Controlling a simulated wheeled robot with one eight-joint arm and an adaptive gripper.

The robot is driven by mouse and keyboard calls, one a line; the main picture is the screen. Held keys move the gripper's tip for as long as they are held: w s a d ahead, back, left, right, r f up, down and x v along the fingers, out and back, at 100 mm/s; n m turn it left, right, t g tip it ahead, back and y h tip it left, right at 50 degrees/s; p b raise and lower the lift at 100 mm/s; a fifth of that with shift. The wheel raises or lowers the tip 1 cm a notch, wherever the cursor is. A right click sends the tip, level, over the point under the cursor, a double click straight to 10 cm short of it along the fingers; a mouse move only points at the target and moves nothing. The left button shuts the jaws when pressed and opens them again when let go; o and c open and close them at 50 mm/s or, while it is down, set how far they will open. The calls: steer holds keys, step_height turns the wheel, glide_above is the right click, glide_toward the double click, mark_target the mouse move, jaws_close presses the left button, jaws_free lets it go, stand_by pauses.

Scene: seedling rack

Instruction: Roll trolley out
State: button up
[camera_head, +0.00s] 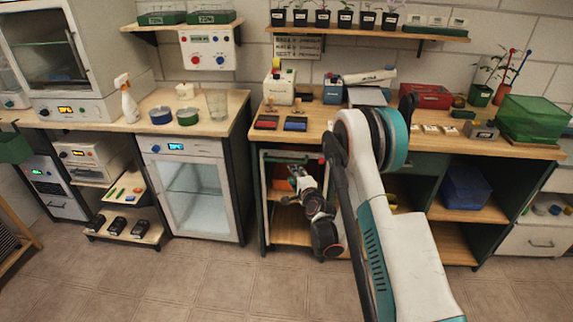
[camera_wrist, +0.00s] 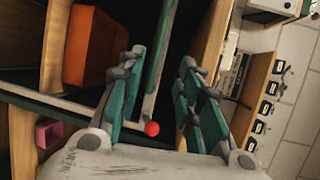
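A trolley (camera_head: 268,190) stands in the bay under the right-hand bench. Its pale upright and top bar with red ends show in the head view, and my arm hides part of it. My gripper (camera_head: 292,177) is at the trolley's upper front, below the bench top. In the wrist view my gripper (camera_wrist: 160,100) is open, with its green fingers apart. A grey-green bar (camera_wrist: 157,65) runs up between the fingers, with gaps on both sides. A red knob (camera_wrist: 152,128) shows near the palm. I cannot tell whether anything touches.
An orange box (camera_wrist: 90,45) sits inside the bay. The bench top (camera_head: 258,135) above carries two small trays, bottles and a green bin (camera_head: 532,118). A glass-door cabinet (camera_head: 190,190) stands to the left. The tiled floor (camera_head: 200,285) in front is clear.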

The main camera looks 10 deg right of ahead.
mark_target(286, 162)
steer(key=shift+f+b+x, duration=0.2)
steer(key=shift+b+x, duration=1.85)
steer(key=shift+x, duration=4.9)
steer(key=shift+s, duration=0.1)
jaws_close()
